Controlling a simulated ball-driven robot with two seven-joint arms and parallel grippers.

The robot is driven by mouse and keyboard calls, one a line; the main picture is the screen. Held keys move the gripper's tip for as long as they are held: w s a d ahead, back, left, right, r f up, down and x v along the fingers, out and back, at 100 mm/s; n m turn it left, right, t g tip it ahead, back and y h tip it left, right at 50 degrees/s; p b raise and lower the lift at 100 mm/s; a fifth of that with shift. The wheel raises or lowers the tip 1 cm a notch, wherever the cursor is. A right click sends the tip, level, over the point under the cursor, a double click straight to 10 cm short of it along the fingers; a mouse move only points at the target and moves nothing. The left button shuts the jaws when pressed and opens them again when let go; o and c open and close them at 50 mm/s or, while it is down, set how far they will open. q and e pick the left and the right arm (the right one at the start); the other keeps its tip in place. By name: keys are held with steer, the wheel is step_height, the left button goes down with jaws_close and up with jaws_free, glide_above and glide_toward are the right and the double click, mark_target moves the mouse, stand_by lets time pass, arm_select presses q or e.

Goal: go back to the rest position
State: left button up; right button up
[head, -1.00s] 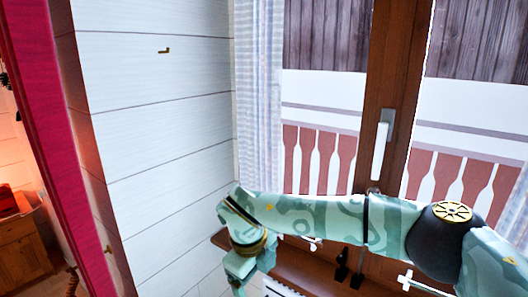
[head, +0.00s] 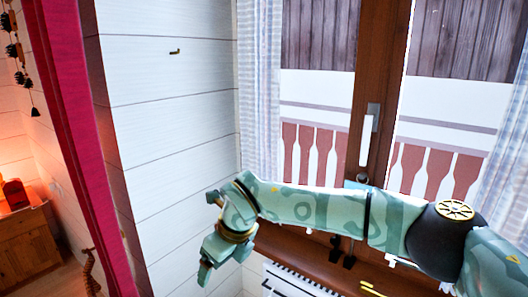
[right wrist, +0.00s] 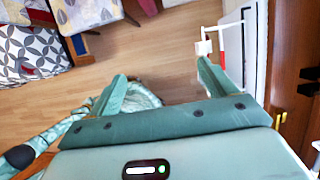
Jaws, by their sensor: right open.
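My right arm comes in from the right in the head view, with a teal camouflage pattern and a dark joint. Its gripper (head: 204,276) hangs at the lower left end of the arm, in front of the white plank wall. In the right wrist view my right gripper (right wrist: 163,84) shows two teal fingers spread wide apart, with nothing between them. Wooden floor lies beyond them. My left gripper is in neither view.
A brown-framed window (head: 378,95) with a white handle stands behind my arm. Below it are a wooden sill (head: 300,245) and a white radiator (head: 285,284). The right wrist view shows open floor (right wrist: 150,50) and a patterned bed (right wrist: 30,50).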

steer(key=w+a+r+m+y, duration=0.3)
steer(key=a+r+m+y, duration=0.2)
steer(key=a+r+y, duration=0.4)
steer(key=w+d+f+m+t, duration=1.05)
steer(key=f+m, duration=0.25)
steer(key=m, duration=0.4)
steer(key=s+d+f+m+g+h, duration=0.1)
steer(key=s+d+f+m+h, duration=0.35)
steer(key=f, duration=0.55)
steer(key=s+d+f+m+h, duration=0.1)
steer(key=s+d+f+m, duration=0.3)
steer(key=d+f, duration=0.55)
steer(key=s+d+f+m+g+h, duration=0.1)
steer(key=s+d+f+m+h, duration=0.3)
steer(key=f, duration=0.8)
steer(key=s+d+f+m+g+h, duration=0.1)
steer(key=s+d+f+m+g, duration=0.3)
steer(key=s+f, duration=0.6)
steer(key=s+d+f+m+g+h, duration=0.1)
steer(key=s+d+f+m, duration=0.1)
steer(key=s+d+f, duration=0.65)
steer(key=s+d+f+m+g, duration=0.1)
steer(key=s+f+g, duration=0.1)
steer(key=s, duration=1.7)
steer(key=s+d+f+m+g+b, duration=0.1)
steer(key=s+f+g, duration=0.1)
steer(key=s, duration=1.8)
steer(key=shift+s+f+m+g+h, duration=0.2)
steer(key=shift+m+g+h, duration=0.2)
steer(key=shift+g, duration=0.35)
